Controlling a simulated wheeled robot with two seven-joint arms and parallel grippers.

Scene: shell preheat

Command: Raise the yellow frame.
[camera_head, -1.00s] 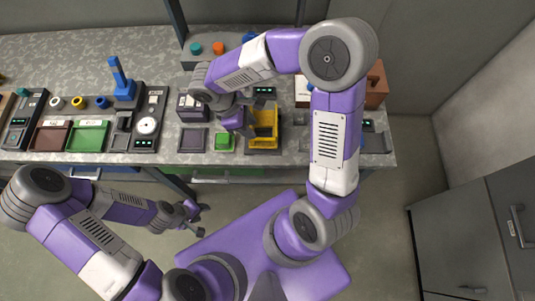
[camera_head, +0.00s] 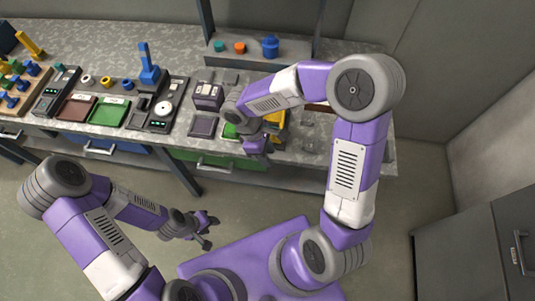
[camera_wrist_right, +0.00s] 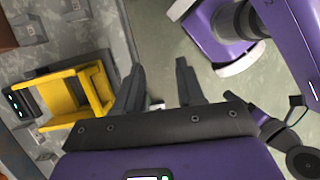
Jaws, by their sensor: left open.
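The yellow frame (camera_head: 277,121) is on a dark base near the front of the workbench, partly hidden by my right arm in the head view. In the right wrist view the yellow frame (camera_wrist_right: 62,97) shows at left, with a raised bar along its right side. My right gripper (camera_head: 262,148) is near the bench's front edge, beside the frame and apart from it. In the right wrist view its two fingers (camera_wrist_right: 158,82) are spread with nothing between them. My left gripper (camera_head: 208,231) is open and empty over the floor, away from the bench.
A green tray (camera_head: 109,112), a dark red tray (camera_head: 76,107) and a blue lever (camera_head: 148,63) are to the left on the bench. A blue knob (camera_head: 270,46) is on the back shelf. A grey cabinet (camera_head: 475,255) stands at right.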

